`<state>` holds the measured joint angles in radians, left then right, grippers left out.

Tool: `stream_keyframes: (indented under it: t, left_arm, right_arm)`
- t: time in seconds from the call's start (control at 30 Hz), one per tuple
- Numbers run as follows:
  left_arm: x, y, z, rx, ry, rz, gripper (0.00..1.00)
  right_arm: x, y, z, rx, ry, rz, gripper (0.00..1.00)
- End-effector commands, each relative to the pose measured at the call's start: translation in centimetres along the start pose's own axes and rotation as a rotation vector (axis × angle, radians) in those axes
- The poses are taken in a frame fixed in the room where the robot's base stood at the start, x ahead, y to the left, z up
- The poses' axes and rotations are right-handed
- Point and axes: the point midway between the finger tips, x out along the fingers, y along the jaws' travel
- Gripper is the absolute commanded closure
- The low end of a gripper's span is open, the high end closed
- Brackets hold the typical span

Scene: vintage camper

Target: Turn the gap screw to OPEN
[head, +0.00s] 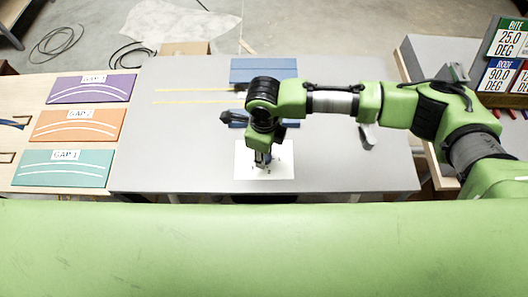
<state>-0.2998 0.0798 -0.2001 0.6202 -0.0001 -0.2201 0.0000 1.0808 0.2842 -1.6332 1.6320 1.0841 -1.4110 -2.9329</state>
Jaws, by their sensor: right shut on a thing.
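My right gripper (264,161) points down over a white plate (285,172) with small dark marks, near the front edge of the grey table. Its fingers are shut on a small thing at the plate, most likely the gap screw. The gripper and wrist hide the screw, so its turn position and any OPEN label cannot be read. My left gripper is not in view.
Blue pieces (263,70) and thin yellow strips (190,102) lie on the grey table (180,150). Purple (92,88), orange (78,125) and teal (62,168) GAP panels lie at left. Angle signs (503,47) stand at far right. The table's left part is mostly clear.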

Motion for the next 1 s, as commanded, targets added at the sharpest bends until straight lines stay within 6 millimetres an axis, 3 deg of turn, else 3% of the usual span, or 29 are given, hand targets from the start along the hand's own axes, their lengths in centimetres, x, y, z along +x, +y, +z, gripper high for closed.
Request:
stream_keyframes:
  t: [0.23, 0.27, 0.3, 0.73, 1.0]
  left_arm:
    - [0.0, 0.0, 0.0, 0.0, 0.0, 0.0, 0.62]
    - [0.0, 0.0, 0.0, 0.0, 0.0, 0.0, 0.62]
    - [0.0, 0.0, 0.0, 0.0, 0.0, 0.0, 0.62]
    - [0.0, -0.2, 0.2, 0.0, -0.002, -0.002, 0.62]
    - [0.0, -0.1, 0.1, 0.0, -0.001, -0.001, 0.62]
  right_arm:
    - [-0.2, -0.1, 0.1, -0.001, -0.003, -0.004, 0.92]
    - [-0.1, -0.1, 0.1, -0.001, -0.002, -0.004, 0.63]
    - [-0.1, -0.1, 0.1, -0.001, -0.002, -0.003, 0.53]
    - [-0.7, -0.1, 0.1, 0.0, -0.001, -0.002, 0.53]
    - [-5.7, -0.1, 0.1, -0.002, -0.005, -0.004, 0.53]
